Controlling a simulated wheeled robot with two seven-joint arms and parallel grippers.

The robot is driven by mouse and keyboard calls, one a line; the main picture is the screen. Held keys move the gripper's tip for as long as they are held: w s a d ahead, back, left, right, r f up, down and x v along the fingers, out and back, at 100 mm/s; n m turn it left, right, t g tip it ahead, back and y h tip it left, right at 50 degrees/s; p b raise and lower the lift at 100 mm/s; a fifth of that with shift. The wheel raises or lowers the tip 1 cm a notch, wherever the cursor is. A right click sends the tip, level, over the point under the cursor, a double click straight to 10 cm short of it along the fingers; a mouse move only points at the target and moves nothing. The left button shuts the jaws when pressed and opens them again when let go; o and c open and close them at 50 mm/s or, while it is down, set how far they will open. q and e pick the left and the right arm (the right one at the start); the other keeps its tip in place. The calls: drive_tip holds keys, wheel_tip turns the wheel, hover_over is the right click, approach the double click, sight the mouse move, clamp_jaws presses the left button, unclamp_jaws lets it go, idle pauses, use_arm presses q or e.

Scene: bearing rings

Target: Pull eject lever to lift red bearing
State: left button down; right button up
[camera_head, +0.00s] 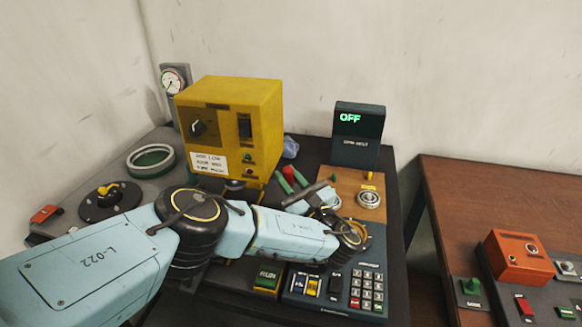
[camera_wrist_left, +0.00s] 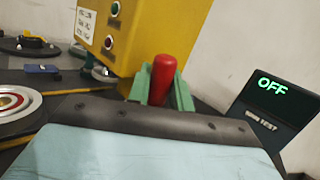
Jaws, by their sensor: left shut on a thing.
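My left gripper (camera_head: 293,181) reaches in over the dark bench, beside the yellow box. Its green fingers (camera_wrist_left: 161,92) are shut on the red lever handle (camera_wrist_left: 164,76), one on each side. The red handle also shows small in the head view (camera_head: 289,174). The handle stands nearly upright in the wrist view; its lower end is hidden behind my gripper body. A pale ring with a red inner band (camera_wrist_left: 14,103), which may be the red bearing, lies at the left edge of the wrist view, partly cut off. My right gripper is not in view.
The yellow box (camera_head: 230,120) stands close behind the gripper. An OFF display (camera_head: 358,140) stands to the right, behind a wooden board (camera_head: 340,183) with a silver bearing (camera_head: 369,199). A keypad (camera_head: 366,290) sits in front. A brown table (camera_head: 470,200) is at right.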

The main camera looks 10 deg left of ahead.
use_arm(q)
drive_tip(key=shift+s+f+n+y, duration=0.25)
drive_tip(key=shift+s+n+y, duration=0.45)
drive_tip(key=shift+s+n, duration=0.15)
drive_tip(key=c, duration=1.6)
unclamp_jaws()
drive_tip(key=shift+w, duration=0.1)
drive_tip(key=shift+o, duration=0.2)
